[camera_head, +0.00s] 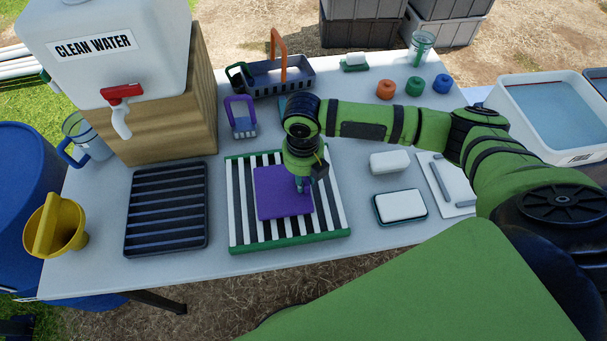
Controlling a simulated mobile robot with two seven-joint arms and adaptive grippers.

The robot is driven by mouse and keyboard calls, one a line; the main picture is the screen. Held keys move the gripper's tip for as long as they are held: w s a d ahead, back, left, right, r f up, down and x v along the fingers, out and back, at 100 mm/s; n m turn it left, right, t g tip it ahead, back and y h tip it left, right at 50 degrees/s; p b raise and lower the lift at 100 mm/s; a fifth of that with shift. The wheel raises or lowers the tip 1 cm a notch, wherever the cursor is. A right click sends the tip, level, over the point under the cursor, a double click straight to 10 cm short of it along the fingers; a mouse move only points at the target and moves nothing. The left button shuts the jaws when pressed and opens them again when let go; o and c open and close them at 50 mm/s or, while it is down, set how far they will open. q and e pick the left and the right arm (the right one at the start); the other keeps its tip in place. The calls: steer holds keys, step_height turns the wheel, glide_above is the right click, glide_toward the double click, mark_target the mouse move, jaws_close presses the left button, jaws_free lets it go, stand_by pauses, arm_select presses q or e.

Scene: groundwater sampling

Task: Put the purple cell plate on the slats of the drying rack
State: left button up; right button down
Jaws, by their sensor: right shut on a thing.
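The purple cell plate (275,197) is a flat square over the middle of a green-edged panel with black and white stripes (331,215). I cannot tell whether it touches the stripes or is held just above them. My right gripper (302,187) points down at the plate's right side and is shut on it; the fingertips are small and partly hidden. A dark slatted rack (166,204) lies to the left of the striped panel, with nothing on its slats. From this view I cannot tell for sure which of the two is the drying rack. My left gripper is not in view.
A dark basket (275,78) and a purple-handled caddy (242,118) are behind. White blocks (390,162) lie right. The table (220,180) is bare between rack and panel.

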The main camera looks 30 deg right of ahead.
steer(key=shift+f, duration=0.15)
steer(key=c, duration=1.1)
jaws_free()
steer(key=shift+o, duration=0.2)
step_height(320, 180, up, 12)
steer(key=b, duration=0.2)
steer(key=shift+r, duration=0.2)
